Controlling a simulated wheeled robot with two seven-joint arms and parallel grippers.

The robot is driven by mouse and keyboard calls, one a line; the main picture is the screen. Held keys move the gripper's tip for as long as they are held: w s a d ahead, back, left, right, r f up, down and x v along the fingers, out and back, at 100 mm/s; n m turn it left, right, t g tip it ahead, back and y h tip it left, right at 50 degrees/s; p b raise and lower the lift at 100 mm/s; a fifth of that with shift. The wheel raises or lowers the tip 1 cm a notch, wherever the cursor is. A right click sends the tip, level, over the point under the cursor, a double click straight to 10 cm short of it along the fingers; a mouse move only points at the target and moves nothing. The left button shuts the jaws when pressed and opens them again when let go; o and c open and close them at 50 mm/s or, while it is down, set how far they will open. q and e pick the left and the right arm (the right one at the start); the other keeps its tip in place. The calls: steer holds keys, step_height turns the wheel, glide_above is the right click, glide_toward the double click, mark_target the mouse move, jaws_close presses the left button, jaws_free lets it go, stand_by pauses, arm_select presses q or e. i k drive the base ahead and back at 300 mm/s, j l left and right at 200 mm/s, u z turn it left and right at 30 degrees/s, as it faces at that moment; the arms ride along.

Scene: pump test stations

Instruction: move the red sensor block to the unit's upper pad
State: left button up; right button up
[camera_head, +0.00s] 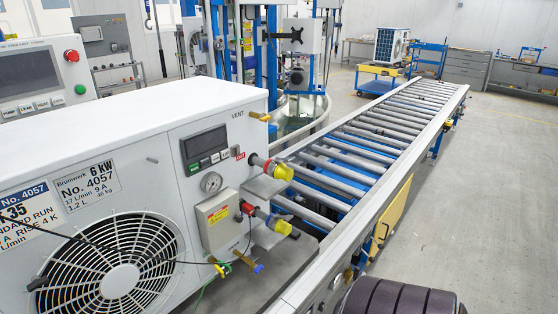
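The white unit (130,130) fills the left side, with a fan grille, a display and a gauge on its front. Two short pipes with yellow ends stick out at its right: an upper pipe (262,162) and a lower pipe (262,214). A small red block (247,208), seemingly the sensor block, sits at the lower pipe beside the grey box; a thin dark cable runs down from it. A small red mark (240,155) shows by the upper pipe; I cannot tell whether it is the upper pad. Neither of my grippers is in view.
A roller conveyor (372,142) runs from beside the unit to the back right. The floor (480,190) to the right is clear.

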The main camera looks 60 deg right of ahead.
mark_target(245, 207)
steer(key=z, duration=1.6)
steer(key=l+u, duration=0.15)
steer(key=u, duration=0.25)
steer(key=i+l+u, duration=0.1)
steer(key=u, duration=0.3)
steer(key=l+u, duration=0.55)
steer(key=l, duration=0.35)
steer(key=l+u, duration=0.15)
steer(key=l, duration=0.4)
steer(key=k+l+u, duration=0.15)
steer(key=l, duration=0.35)
steer(key=l+u, duration=0.2)
steer(key=l, duration=0.35)
steer(key=k+l+u, duration=0.15)
steer(key=l, duration=0.3)
steer(key=k+l, duration=0.1)
steer(key=l, duration=0.3)
steer(key=k+l, duration=0.15)
steer(key=l, duration=0.25)
steer(key=k+l, duration=0.1)
steer(key=l, duration=0.3)
